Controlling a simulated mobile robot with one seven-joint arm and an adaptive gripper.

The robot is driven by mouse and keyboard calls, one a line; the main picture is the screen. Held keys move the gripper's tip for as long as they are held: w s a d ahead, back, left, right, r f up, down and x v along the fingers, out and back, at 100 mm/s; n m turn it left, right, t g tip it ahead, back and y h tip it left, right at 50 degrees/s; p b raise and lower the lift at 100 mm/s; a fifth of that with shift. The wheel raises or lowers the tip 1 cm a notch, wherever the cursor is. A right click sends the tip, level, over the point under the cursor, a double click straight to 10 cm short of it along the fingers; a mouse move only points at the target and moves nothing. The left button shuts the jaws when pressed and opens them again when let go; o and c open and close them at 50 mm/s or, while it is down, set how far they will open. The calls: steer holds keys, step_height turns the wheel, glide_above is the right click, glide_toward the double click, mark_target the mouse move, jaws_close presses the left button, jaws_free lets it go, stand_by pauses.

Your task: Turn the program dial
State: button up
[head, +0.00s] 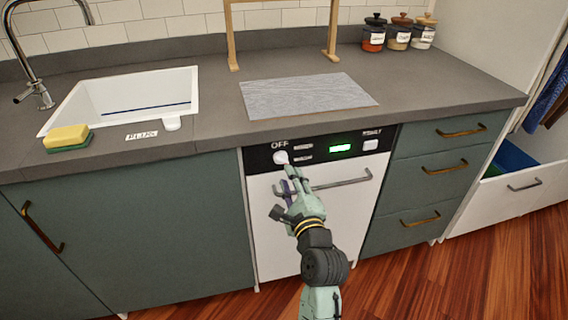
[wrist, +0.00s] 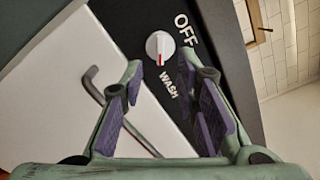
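The program dial (head: 281,157) is a round white knob at the left end of the dishwasher's black control panel, under the word OFF. In the wrist view the dial (wrist: 160,48) shows a red mark on its lower side, facing the word WASH; OFF is printed to its upper right. My gripper (head: 290,176) is in front of the panel, just below the dial in the head view. In the wrist view my gripper (wrist: 162,68) is open and empty, with the dial showing between and just beyond its fingertips. I see no contact with the dial.
The white dishwasher door has a bar handle (head: 330,184) just below the panel, close to my gripper. A green display (head: 340,148) and buttons sit right of the dial. The grey countertop (head: 210,128) overhangs above. Drawers (head: 440,170) stand to the right.

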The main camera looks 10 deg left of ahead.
mark_target(283, 163)
steer(key=p+x, duration=0.1)
steer(key=x, duration=0.5)
steer(key=shift+c, duration=0.3)
jaws_close()
